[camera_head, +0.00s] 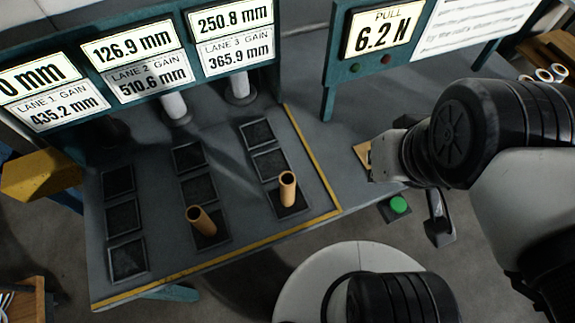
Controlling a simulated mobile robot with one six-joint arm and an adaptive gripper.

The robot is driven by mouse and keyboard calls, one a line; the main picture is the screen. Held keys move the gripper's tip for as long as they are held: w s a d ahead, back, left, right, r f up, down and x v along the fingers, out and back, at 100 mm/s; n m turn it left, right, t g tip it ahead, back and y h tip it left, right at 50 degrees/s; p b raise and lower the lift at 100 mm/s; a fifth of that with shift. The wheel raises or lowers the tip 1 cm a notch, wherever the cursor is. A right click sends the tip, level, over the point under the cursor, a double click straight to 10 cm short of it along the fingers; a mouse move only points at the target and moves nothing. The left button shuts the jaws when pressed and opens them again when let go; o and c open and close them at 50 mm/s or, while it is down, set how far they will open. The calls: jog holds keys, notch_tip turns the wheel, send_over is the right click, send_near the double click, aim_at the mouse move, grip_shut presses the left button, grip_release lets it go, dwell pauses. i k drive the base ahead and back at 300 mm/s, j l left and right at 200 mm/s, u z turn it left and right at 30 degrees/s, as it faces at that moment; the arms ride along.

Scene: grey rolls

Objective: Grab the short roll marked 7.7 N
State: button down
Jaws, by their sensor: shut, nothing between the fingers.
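Two short tan rolls stand on the grey bench. One roll (202,221) leans slightly on the front pad of the middle row. The other roll (287,189) is on the front pad of the right row. No marking is readable on either, so I cannot tell which is 7.7 N. My gripper (439,226) appears only in part, as a dark piece below my wrist at the right. It is shut and empty, to the right of both rolls and apart from them. The rest of it is hidden behind my wrist.
A PULL display (384,31) reads 6.2 N. Lane displays (138,66) stand along the back, with pale cylinders (175,106) beneath. A green button (399,204) sits right of the bench. More rolls (546,74) lie at far right. The bench's left pads (127,258) are empty.

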aim_at(286, 180)
jog(key=k+j+u, duration=0.1)
jog(key=j, duration=0.15)
jog(key=j+u, duration=0.15)
jog(key=j+z, duration=0.1)
jog(key=j, duration=0.35)
jog(key=k+j, duration=0.15)
jog(key=j, duration=0.25)
jog(key=z, duration=0.05)
